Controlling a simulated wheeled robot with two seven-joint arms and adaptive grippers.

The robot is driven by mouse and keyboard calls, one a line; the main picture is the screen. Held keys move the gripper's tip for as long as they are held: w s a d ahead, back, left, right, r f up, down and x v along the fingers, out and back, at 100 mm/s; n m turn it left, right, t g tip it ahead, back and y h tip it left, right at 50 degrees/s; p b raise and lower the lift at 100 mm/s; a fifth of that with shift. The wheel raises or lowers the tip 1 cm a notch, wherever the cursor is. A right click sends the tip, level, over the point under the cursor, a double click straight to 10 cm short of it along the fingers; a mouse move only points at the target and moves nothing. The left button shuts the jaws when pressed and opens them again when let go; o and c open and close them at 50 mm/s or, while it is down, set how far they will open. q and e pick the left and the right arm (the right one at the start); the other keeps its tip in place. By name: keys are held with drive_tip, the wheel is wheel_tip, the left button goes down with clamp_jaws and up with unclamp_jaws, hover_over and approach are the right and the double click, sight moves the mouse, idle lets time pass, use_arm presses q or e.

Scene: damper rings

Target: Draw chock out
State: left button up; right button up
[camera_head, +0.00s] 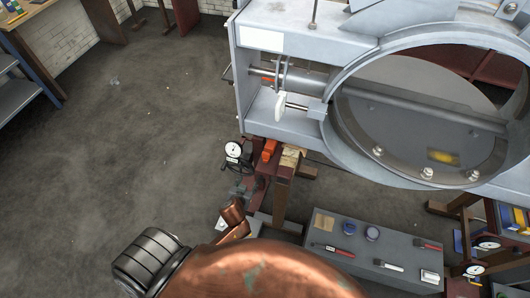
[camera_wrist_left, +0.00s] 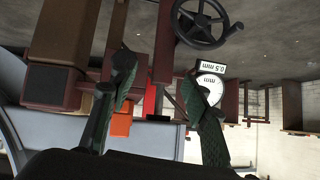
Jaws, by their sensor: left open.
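A small orange block (camera_head: 269,150), which looks like the chock, sits on the dark red stand (camera_head: 258,167) under the grey steel housing (camera_head: 300,85). In the left wrist view the orange block (camera_wrist_left: 122,122) shows between my left fingers, low in the picture and partly covered by the left-hand finger. My left gripper (camera_wrist_left: 158,72) is open, its dark green fingers apart with nothing held. I cannot tell whether a finger touches the block. In the head view my copper arm comes in at the bottom, with its hand small below the stand. My right gripper does not show.
A dial gauge (camera_head: 233,149) marked mm and a black handwheel (camera_wrist_left: 208,22) are close to the left gripper. A grey bench (camera_head: 345,262) with tools lies to the right. The floor at left is clear.

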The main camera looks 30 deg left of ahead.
use_arm(q)
drive_tip(key=t, duration=0.1)
approach(265, 155)
drive_tip(key=s+a+f, duration=0.2)
drive_tip(key=a+f, duration=0.2)
drive_tip(key=w, duration=0.3)
drive_tip(key=w+d+f+t, duration=0.1)
drive_tip(key=w, duration=0.2)
drive_tip(key=w+t, duration=0.1)
drive_tip(key=w, duration=0.2)
drive_tip(key=shift+w+d+f+h, duration=0.15)
drive_tip(key=shift+w+d+h, duration=0.15)
drive_tip(key=shift+w, duration=0.05)
drive_tip(key=shift+w+a+f, duration=0.15)
drive_tip(key=shift+w+f, duration=0.1)
drive_tip(key=shift+w, duration=0.3)
drive_tip(key=shift+c, duration=0.2)
clamp_jaws()
